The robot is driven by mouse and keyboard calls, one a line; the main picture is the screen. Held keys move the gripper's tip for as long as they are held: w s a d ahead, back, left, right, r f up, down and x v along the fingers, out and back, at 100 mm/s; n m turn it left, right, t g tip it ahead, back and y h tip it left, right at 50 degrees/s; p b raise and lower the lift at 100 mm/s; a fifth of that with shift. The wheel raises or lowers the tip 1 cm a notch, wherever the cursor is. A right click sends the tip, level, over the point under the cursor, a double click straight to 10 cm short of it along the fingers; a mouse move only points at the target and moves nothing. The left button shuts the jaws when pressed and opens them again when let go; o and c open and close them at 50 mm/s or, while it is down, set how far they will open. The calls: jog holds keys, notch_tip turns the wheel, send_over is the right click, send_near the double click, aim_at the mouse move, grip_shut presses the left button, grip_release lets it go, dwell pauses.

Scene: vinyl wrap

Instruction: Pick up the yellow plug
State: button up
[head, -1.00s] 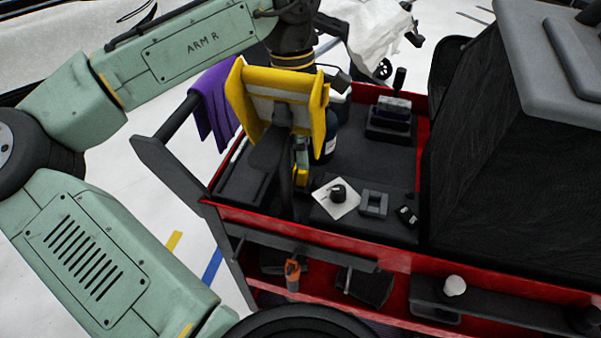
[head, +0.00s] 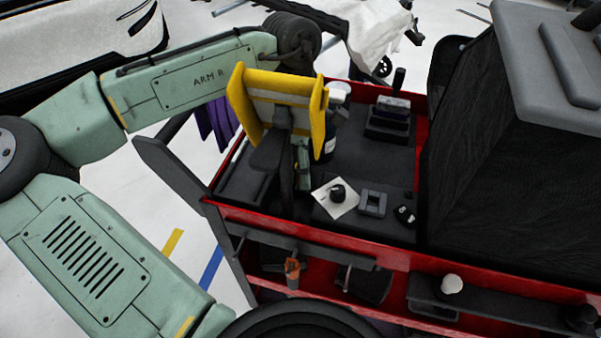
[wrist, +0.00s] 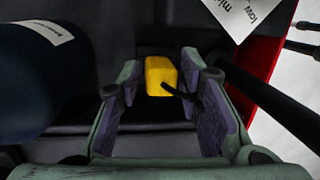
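The yellow plug (wrist: 160,76) shows in the wrist view on a dark surface, with a short black cord at its lower right. My gripper (wrist: 159,70) is open, its two purple-padded fingers apart on the left and right of the plug. I see a gap on each side, and I cannot tell how deep the fingertips reach. The plug cannot be made out there.
A dark bottle (wrist: 40,80) stands close left of my gripper in the wrist view. A white card (head: 343,203), a grey square block (head: 373,203) and the cart's red rim (head: 350,232) are nearby.

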jog(key=c, duration=0.7)
jog(key=shift+r, duration=0.15)
